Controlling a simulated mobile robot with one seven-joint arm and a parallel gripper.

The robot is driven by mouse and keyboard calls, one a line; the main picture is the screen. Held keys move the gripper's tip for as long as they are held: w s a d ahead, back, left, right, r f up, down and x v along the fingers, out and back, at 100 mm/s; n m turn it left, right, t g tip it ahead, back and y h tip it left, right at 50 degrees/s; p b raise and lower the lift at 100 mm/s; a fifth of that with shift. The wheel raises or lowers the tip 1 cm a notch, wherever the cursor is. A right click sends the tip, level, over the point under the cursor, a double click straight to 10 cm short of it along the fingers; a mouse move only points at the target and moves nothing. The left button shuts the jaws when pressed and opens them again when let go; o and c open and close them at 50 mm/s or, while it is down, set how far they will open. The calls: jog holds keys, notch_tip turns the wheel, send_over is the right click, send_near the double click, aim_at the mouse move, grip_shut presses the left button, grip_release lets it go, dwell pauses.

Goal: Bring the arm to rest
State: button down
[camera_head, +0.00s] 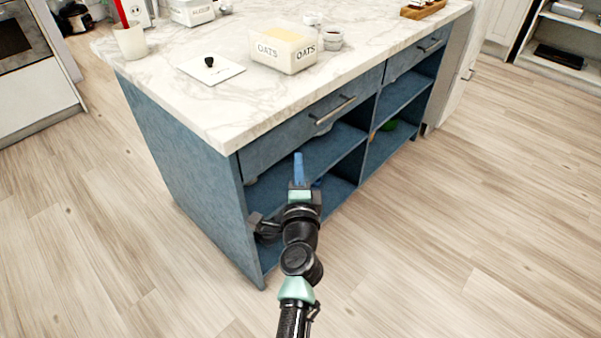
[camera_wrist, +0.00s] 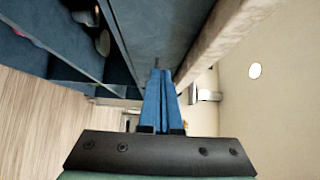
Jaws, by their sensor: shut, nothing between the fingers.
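My gripper (camera_head: 298,158) is in front of the left open shelf of the blue island cabinet (camera_head: 180,145) in the head view. Its blue fingers point toward the island, below the drawer front. In the wrist view, my gripper (camera_wrist: 160,78) shows its two blue fingers together, with nothing between them. The arm reaches forward from the bottom of the head view.
The marble counter (camera_head: 190,105) carries an oats container (camera_head: 298,62), a white card (camera_head: 211,73) and a white cup (camera_head: 130,40). Drawer handles (camera_head: 335,110) stick out above the open shelves. Wood floor (camera_head: 480,220) lies clear to the right.

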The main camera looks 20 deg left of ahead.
jog(key=shift+v, duration=2)
jog(key=d+r+n+t, duration=0.2)
jog(key=r+n, duration=0.1)
jog(key=r, duration=0.7)
jog(key=d+r+n+t, duration=0.1)
jog(key=d+r+n, duration=0.2)
jog(key=r, duration=0.7)
jog(key=d+r+n+t, duration=0.2)
jog(key=r+n, duration=0.1)
jog(key=r, duration=0.7)
jog(key=s+d+r+n+t+h, duration=0.1)
jog(key=s+d+r+t+h, duration=0.15)
jog(key=s+d+r, duration=0.35)
jog(key=s+d+r+n+t+h, duration=0.25)
jog(key=s+r, duration=0.25)
jog(key=r, duration=0.3)
jog(key=s+d+r+t+h, duration=0.1)
jog(key=s+d+r+h, duration=0.2)
jog(key=s+d+r, duration=0.3)
notch_tip(320, 180, up, 33)
jog(key=p, duration=3.2)
jog(key=shift+w+a, duration=0.3)
jog(key=shift+a, duration=0.15)
